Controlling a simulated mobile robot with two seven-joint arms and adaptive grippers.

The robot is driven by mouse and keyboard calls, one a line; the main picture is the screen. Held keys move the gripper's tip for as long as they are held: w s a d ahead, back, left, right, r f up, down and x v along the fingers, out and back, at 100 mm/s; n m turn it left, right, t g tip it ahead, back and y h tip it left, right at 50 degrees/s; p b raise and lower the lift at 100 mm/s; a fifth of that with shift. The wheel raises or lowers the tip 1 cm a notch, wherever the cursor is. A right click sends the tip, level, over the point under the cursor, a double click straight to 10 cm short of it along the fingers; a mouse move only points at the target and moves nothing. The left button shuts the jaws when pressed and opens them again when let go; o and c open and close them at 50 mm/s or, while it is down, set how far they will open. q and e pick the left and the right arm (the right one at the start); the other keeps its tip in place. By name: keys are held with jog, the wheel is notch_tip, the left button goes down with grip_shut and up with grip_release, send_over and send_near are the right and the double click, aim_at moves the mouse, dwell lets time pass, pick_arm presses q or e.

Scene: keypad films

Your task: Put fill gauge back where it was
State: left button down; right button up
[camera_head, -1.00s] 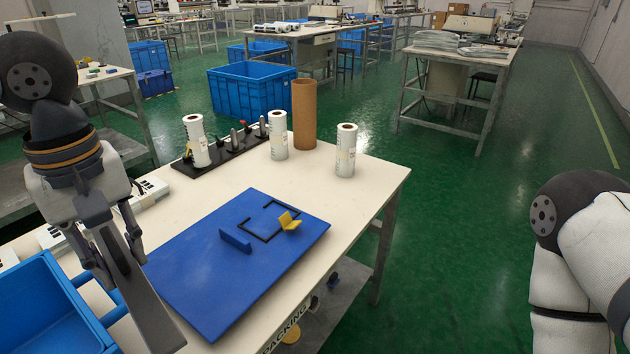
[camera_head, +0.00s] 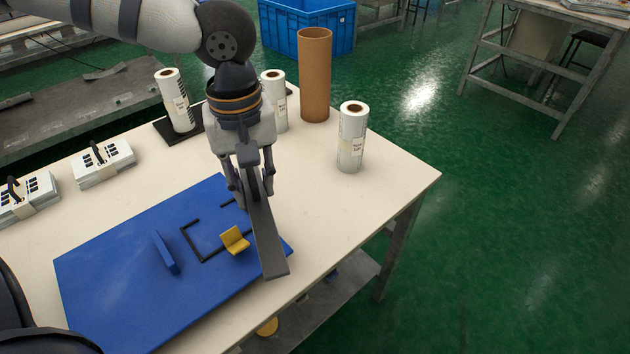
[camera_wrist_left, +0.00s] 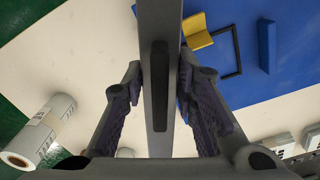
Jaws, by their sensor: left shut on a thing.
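The fill gauge (camera_head: 268,245) appears to be the long flat grey bar hanging from my left gripper (camera_head: 255,190). Its lower end is in front of the blue board's right corner; I cannot tell whether it touches anything. In the left wrist view the gauge (camera_wrist_left: 160,35) runs between the two fingers of the gripper (camera_wrist_left: 160,85), with a dark slot in its face. The gripper is shut on it. The blue board (camera_head: 110,270) lies on the table with a black bracket outline (camera_head: 190,243), a yellow angled block (camera_head: 235,240) and a blue upright strip (camera_head: 166,253). My right gripper is out of view.
White film rolls (camera_head: 351,138) and a brown cardboard tube (camera_head: 315,75) stand along the back of the table (camera_head: 390,190). A dark rack base (camera_head: 165,133) is partly hidden by my arm. White keypad stacks (camera_head: 104,165) lie at the left. The table's right end is clear.

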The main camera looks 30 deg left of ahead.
pick_arm(q)
jog(key=w+a+f+b, duration=0.1)
jog(key=w+f+b, duration=0.1)
jog(key=w+f, duration=0.45)
jog(key=b, duration=0.2)
send_over(292, 197)
jog(key=f, duration=0.1)
jog(key=s+f, duration=0.1)
jog(key=shift+f, duration=0.4)
jog(key=shift+w+f, duration=0.25)
jog(key=shift+f, duration=0.65)
jog(key=shift+w+f, duration=0.2)
jog(key=shift+f, duration=0.65)
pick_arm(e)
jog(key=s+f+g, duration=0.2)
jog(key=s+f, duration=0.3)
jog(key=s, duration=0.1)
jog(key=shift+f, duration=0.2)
pick_arm(q)
jog(key=shift+f, duration=0.2)
jog(key=c, duration=1.3)
grip_release()
jog(key=shift+r, duration=0.15)
